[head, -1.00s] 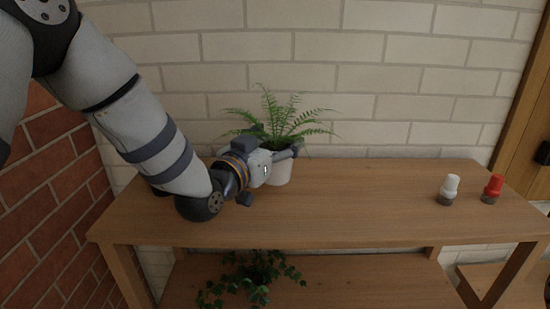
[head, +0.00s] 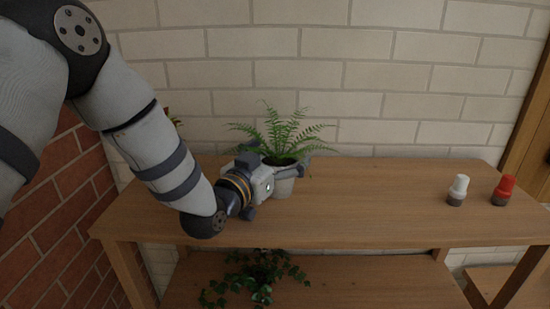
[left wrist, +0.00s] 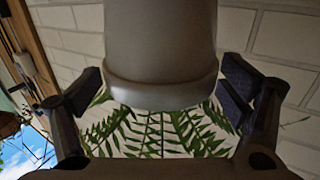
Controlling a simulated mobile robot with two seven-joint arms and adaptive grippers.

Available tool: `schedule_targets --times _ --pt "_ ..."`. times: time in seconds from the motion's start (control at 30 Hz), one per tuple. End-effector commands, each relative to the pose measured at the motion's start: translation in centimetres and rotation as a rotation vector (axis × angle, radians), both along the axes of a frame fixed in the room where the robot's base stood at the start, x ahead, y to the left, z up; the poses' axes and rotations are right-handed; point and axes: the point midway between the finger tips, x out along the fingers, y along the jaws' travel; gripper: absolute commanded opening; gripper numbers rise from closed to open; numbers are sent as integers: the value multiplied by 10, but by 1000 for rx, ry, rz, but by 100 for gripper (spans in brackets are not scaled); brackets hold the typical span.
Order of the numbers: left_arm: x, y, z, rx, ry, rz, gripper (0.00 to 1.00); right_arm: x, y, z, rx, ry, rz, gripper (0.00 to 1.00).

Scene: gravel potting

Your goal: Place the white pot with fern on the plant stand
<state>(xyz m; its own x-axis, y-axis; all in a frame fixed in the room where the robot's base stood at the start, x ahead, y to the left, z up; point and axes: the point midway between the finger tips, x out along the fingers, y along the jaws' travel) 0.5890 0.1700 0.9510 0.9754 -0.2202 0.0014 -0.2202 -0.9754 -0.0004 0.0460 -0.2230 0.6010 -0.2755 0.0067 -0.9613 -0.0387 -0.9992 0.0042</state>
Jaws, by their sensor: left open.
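The white pot (head: 284,187) stands upright on the wooden table top, left of its middle, with a green fern (head: 278,138) in it. My left gripper (head: 275,168) is at the pot from the left, its fingers open on either side of it near the rim. In the left wrist view the pot (left wrist: 160,50) appears upside down between the two open fingers of the left gripper (left wrist: 160,78), with gaps visible on both sides. The fern fronds (left wrist: 160,132) show beyond the rim. No separate plant stand is identifiable. My right gripper is not in view.
The wooden table top (head: 370,205) is clear right of the pot. A white-capped shaker (head: 458,188) and a red-capped one (head: 503,190) stand at its right end. A leafy plant (head: 258,278) sits on the lower shelf. A brick wall is behind.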

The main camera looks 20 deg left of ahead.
Motion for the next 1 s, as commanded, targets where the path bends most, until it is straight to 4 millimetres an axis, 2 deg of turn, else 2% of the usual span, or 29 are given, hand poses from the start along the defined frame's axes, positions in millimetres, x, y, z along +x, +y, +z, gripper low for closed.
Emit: schedule_targets --times 0.07,0.17,0.4,0.6,0.73,1.0 --pt "-3 1 5 0 -1 0 90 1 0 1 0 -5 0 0" --pt "-19 5 5 1 -1 1 90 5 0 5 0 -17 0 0" --pt "-73 16 6 0 -2 0 90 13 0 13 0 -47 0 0" --pt "-108 25 4 0 -1 1 90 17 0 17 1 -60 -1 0" --pt "-116 26 3 0 -1 0 90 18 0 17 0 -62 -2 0" --pt "-117 26 2 0 0 0 90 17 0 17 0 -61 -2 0"
